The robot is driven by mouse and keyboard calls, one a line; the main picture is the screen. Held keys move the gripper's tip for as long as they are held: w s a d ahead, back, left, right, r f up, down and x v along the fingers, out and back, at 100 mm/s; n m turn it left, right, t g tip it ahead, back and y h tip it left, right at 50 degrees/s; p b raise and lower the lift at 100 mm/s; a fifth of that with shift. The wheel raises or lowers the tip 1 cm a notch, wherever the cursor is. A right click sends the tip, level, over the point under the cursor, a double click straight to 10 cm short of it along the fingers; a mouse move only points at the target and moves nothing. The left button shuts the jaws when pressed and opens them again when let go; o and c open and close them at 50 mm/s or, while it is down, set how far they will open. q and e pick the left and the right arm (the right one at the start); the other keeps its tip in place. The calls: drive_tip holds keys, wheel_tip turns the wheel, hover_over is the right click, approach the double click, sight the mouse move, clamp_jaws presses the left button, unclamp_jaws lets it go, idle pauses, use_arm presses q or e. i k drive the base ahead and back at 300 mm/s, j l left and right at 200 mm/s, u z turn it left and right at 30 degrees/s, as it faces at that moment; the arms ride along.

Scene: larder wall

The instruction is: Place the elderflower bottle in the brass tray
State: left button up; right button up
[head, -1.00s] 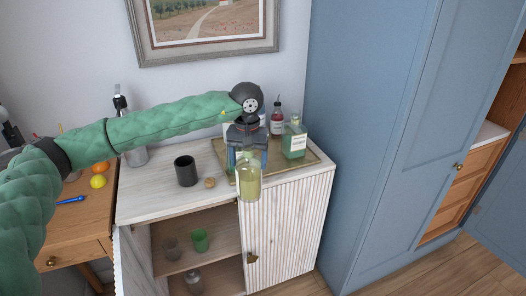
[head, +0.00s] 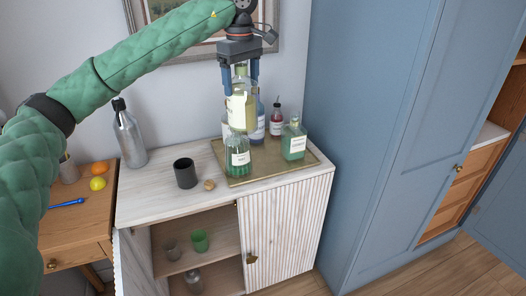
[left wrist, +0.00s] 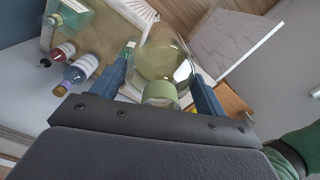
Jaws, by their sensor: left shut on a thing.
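The elderflower bottle (head: 238,108), with pale yellow-green liquid and a light label too small to read, is held upright in my left gripper (head: 240,72). The gripper is shut on its upper part from above. In the left wrist view the bottle (left wrist: 165,62) sits between the two blue fingers. The brass tray (head: 265,174) lies on the right of the cabinet top. The bottle appears above the tray's left part; its base is partly hidden behind the green ribbed bottle, so its height over the tray is unclear. My right gripper is not in view.
The tray carries a green ribbed bottle (head: 237,158), a square green bottle (head: 294,141), a red bottle (head: 276,122) and a bluish bottle (head: 257,122). A black cup (head: 185,172), cork (head: 209,185) and steel bottle (head: 129,138) stand left. The tray's front right is bare.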

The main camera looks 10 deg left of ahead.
sight(262, 152)
drive_tip(key=i, duration=0.95)
